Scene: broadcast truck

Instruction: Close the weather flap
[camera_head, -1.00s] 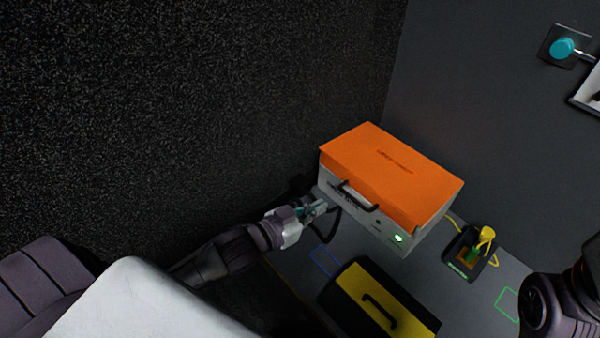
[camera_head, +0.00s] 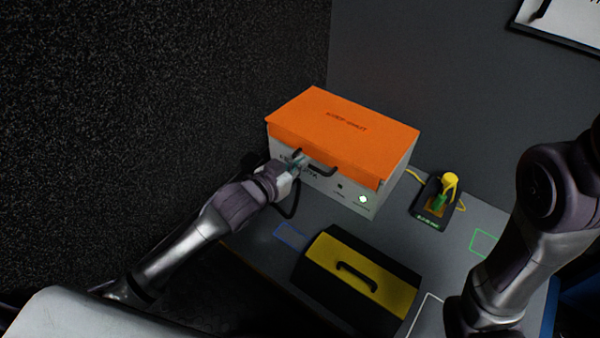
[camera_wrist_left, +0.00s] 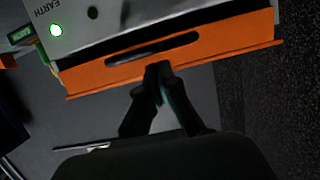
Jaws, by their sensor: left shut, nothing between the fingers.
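The weather flap is the orange cover (camera_head: 340,122) on a pale box (camera_head: 350,196). It lies across the top, and its front edge hangs over the upper part of the box front. A dark handle (camera_head: 322,170) is on that edge; the handle also shows in the left wrist view (camera_wrist_left: 150,47). The lower front, with lettering and a lit green lamp, is exposed. My left gripper (camera_head: 297,163) is shut and empty at the flap's front edge, by the handle's left end. In the left wrist view its fingertips (camera_wrist_left: 158,75) overlap the orange edge; I cannot tell whether they touch.
A black and yellow case (camera_head: 345,277) stands on the grey bench in front of the box. A small dark device with a yellow knob (camera_head: 449,180) and cable is to the right. A dark speckled wall (camera_head: 150,100) is close on the left. My right arm crosses the right side.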

